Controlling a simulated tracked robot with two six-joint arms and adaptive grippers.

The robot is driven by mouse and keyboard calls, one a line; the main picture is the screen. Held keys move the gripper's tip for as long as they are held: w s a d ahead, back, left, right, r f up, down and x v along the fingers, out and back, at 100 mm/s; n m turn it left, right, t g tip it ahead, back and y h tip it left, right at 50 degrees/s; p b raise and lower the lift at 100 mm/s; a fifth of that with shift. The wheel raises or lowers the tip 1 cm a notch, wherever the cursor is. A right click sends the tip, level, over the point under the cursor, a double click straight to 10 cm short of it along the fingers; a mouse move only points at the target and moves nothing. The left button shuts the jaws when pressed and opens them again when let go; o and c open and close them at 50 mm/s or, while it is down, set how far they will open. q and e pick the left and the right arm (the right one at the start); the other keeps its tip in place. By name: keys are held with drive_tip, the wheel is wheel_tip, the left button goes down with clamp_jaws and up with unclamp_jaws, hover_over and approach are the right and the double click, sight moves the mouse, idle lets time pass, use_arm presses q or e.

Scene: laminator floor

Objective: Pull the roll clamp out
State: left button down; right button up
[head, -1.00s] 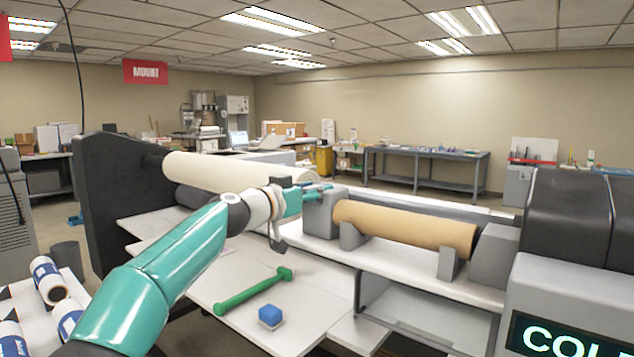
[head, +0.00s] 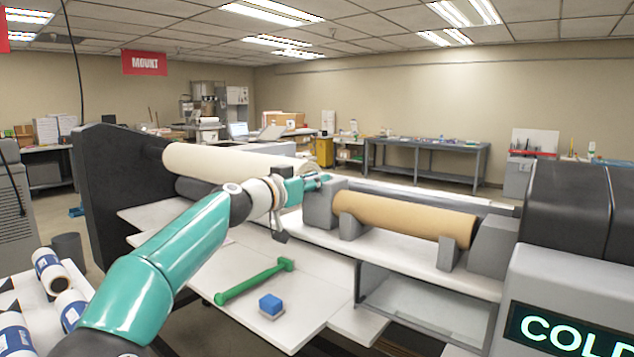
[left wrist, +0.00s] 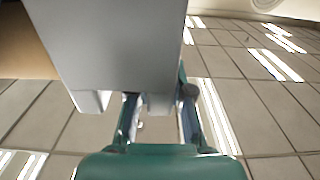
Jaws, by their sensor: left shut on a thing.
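The roll clamp looks to be the grey block (head: 320,210) at the left end of the brown roll (head: 410,217) in the head view. My left gripper (head: 319,181) is at the block's upper left side, its fingertips partly hidden there. In the left wrist view a large grey block face (left wrist: 115,45) reaches down to the fingers of my left gripper (left wrist: 160,112). The gripper is shut on this clamp; the exact part between its fingers is hard to see. My right gripper is in neither view.
A white roll (head: 225,160) lies behind my left arm. A green tool (head: 252,282) and a blue block (head: 270,304) lie on the white table (head: 310,280). A second grey block (head: 493,245) and the dark machine housing (head: 575,210) stand at the right.

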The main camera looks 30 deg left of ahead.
use_arm(q)
drive_tip(key=shift+w+a+r, duration=0.1)
drive_tip(key=shift+a, duration=2.4)
drive_tip(key=c, duration=1)
unclamp_jaws()
drive_tip(key=shift+a, duration=0.15)
drive_tip(key=shift+c, duration=0.2)
drive_tip(key=s, duration=1.1)
drive_tip(key=shift+s+a, duration=0.3)
drive_tip(key=shift+s, duration=0.1)
